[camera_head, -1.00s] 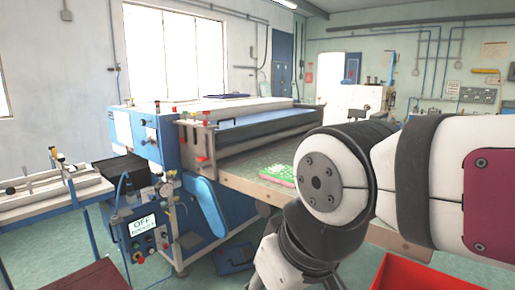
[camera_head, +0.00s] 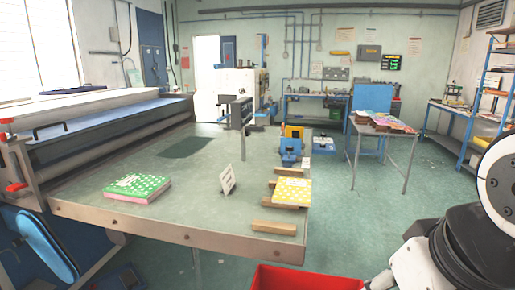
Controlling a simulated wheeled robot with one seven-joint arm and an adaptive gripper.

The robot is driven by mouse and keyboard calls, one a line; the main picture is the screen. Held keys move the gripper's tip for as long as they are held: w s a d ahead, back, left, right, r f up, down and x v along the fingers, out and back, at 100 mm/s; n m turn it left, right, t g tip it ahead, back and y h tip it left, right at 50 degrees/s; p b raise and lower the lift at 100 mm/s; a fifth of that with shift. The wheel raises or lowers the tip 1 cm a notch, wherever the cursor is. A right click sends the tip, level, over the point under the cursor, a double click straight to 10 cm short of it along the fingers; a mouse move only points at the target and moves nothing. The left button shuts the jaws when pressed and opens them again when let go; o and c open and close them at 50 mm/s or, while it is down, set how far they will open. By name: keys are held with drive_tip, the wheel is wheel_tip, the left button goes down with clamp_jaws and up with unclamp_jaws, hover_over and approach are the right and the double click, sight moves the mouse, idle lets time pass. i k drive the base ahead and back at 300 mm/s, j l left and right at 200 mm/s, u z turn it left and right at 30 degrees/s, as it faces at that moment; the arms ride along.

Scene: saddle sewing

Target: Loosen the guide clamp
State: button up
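I cannot tell for sure which part is the guide clamp. A red lever (camera_head: 17,187) and a red knob (camera_head: 7,121) sit on the end frame of the blue machine (camera_head: 90,115) at the far left. A dark upright bracket (camera_head: 236,112) stands on the far part of the machine's grey table (camera_head: 130,215). My arm shows at the lower right, off the table's right side. My gripper is not in view.
A green dotted book (camera_head: 137,187), a small card (camera_head: 228,179), a yellow dotted book (camera_head: 292,192) and wooden blocks (camera_head: 273,228) lie or stand on the table. A red bin (camera_head: 310,278) is in front.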

sight(289, 149)
drive_tip(key=l+z, duration=0.1)
drive_tip(key=l, duration=0.3)
drive_tip(key=l+u, duration=0.5)
drive_tip(key=l, duration=1.2)
drive_tip(key=i+l+u, duration=0.3)
drive_tip(key=l, duration=0.35)
drive_tip(key=i+l+u, duration=0.15)
drive_tip(key=l, duration=0.25)
drive_tip(key=i+l+u, duration=0.3)
drive_tip(key=l, duration=0.5)
drive_tip(key=i+l+u, duration=0.1)
drive_tip(key=i+l, duration=0.15)
drive_tip(key=i+l+u, duration=0.15)
drive_tip(key=i+l, duration=0.15)
drive_tip(key=i+l+u, duration=0.1)
drive_tip(key=l, duration=0.35)
drive_tip(key=i+l+u, duration=0.1)
drive_tip(key=i+l, duration=0.25)
drive_tip(key=i+l+u, duration=0.1)
drive_tip(key=l, duration=0.35)
drive_tip(key=i+l+u, duration=0.15)
drive_tip(key=i+l, duration=0.15)
drive_tip(key=l, duration=0.15)
